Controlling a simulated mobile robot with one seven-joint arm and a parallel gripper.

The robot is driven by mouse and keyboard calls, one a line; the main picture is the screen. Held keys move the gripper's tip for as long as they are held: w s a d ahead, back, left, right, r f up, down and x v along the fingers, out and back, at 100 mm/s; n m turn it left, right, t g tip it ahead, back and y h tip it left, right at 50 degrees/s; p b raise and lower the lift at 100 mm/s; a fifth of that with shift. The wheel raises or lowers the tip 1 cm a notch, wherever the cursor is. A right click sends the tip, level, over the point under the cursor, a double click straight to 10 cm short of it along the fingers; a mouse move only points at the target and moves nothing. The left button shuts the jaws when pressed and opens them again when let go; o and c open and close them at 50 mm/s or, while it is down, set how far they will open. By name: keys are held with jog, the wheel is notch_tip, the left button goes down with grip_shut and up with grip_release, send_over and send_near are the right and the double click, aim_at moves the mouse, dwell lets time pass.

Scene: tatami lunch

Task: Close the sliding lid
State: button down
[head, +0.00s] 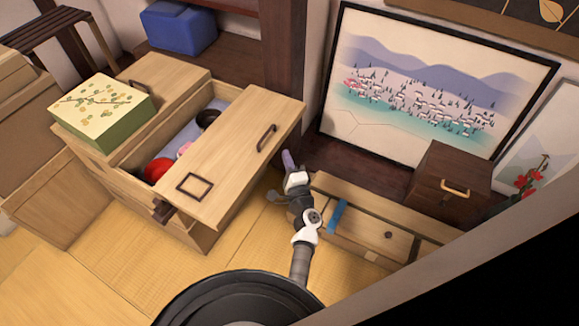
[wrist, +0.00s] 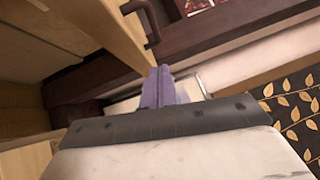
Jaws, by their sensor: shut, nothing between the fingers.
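The sliding lid (head: 235,150) is a light wooden panel with a dark bar handle (head: 267,138) and a dark square frame. It sits shifted to the right on a wooden chest (head: 165,215) and overhangs it. A gap beside it shows the chest's inside. My gripper (head: 288,160), with purple fingers, is shut and empty just right of the lid's right edge; whether it touches cannot be told. In the wrist view its fingers (wrist: 160,88) point forward, with a wooden panel (wrist: 85,20) and dark handle (wrist: 143,22) at upper left.
A green floral box (head: 102,112) stands on the chest's left part. Red, pink and dark items lie inside the chest. A low wooden cabinet (head: 345,205) and a brown box (head: 447,185) are to the right. Tatami (head: 130,270) is clear in front.

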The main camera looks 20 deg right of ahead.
jog(key=shift+w+a+r+p, duration=0.2)
jog(key=shift+w+a, duration=0.15)
jog(key=shift+w, duration=0.75)
jog(key=shift+w+a+r+p, duration=0.25)
jog(key=shift+w+a, duration=0.1)
jog(key=shift+w, duration=0.8)
jog(key=shift+w+a+r+p, duration=0.2)
jog(key=shift+w+a, duration=0.15)
jog(key=shift+w, duration=0.75)
jog(key=shift+w, duration=0.15)
